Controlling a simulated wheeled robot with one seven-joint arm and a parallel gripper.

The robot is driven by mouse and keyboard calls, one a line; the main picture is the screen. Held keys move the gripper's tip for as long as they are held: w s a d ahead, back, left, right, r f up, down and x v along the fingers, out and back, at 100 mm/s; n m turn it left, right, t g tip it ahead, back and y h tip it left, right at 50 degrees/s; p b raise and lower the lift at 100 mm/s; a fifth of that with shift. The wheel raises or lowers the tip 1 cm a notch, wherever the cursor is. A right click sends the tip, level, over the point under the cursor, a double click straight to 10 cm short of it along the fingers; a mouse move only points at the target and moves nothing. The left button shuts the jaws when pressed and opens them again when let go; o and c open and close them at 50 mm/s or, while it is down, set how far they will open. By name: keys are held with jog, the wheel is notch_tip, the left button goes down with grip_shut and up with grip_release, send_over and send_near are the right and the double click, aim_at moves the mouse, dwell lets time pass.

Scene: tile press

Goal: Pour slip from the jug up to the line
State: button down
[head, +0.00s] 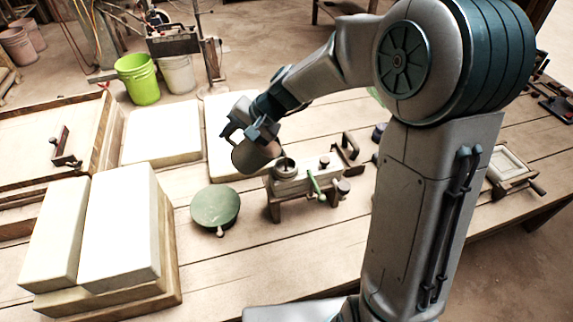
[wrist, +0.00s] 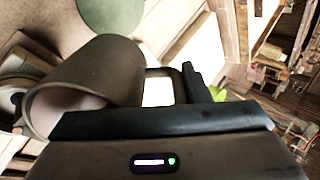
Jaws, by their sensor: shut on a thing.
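My gripper (head: 250,130) is shut on the handle of the brown-grey jug (head: 254,155), above the table near its middle. The jug is tipped over with its mouth toward the press (head: 292,185), just left of and above the round cup (head: 285,165) on it. In the wrist view the jug (wrist: 100,72) lies on its side, its wide mouth facing lower left and its inside pale. The gripper (wrist: 190,85) shows at the handle. I cannot make out a stream of slip, the level in the cup or the line.
A round green disc (head: 215,206) lies left of the press. Large white blocks on wooden boards (head: 120,225) stand at front left, with pale slabs (head: 162,133) behind. A green lever (head: 314,184) and dark handle (head: 347,150) stick up by the press.

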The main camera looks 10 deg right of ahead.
jog(key=shift+s+d+r+t+y+b, duration=0.15)
jog(key=shift+r+y+b, duration=0.4)
jog(key=shift+b, duration=1.1)
jog(key=shift+d+r+t+y+b, duration=0.3)
jog(key=shift+r+y+b, duration=0.2)
jog(key=shift+b, duration=1.2)
jog(key=shift+s+d+r+t+y+b, duration=0.15)
jog(key=shift+r+y+b, duration=0.4)
jog(key=shift+b, duration=1.1)
dwell(3.0)
